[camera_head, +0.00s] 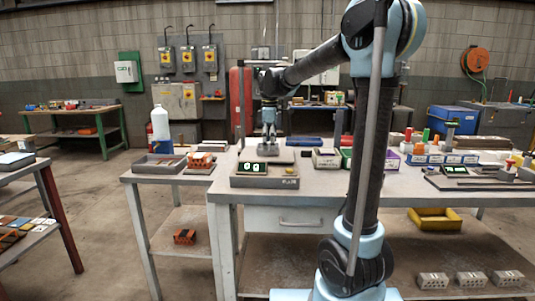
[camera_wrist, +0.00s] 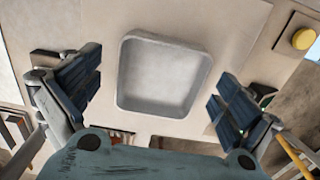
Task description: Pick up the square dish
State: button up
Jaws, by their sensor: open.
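The square dish (camera_wrist: 163,75) is a pale grey shallow tray with rounded corners and a raised rim. It lies on a light tabletop in the wrist view, empty and slightly turned. My gripper (camera_wrist: 157,82) is open, with one dark ribbed finger on each side of the dish and a gap to its rim on both sides. In the head view my gripper (camera_head: 268,143) points down over the far left part of the main table. The dish cannot be clearly made out there.
A grey box with a green display (camera_head: 264,174) stands at the main table's front left edge. A white bottle (camera_head: 160,123) and a grey tray (camera_head: 157,164) are on the side table to the left. A yellow round button (camera_wrist: 303,39) shows at upper right in the wrist view.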

jog(key=shift+f, duration=0.2)
jog(key=c, duration=1.1)
jog(key=shift+c, duration=0.2)
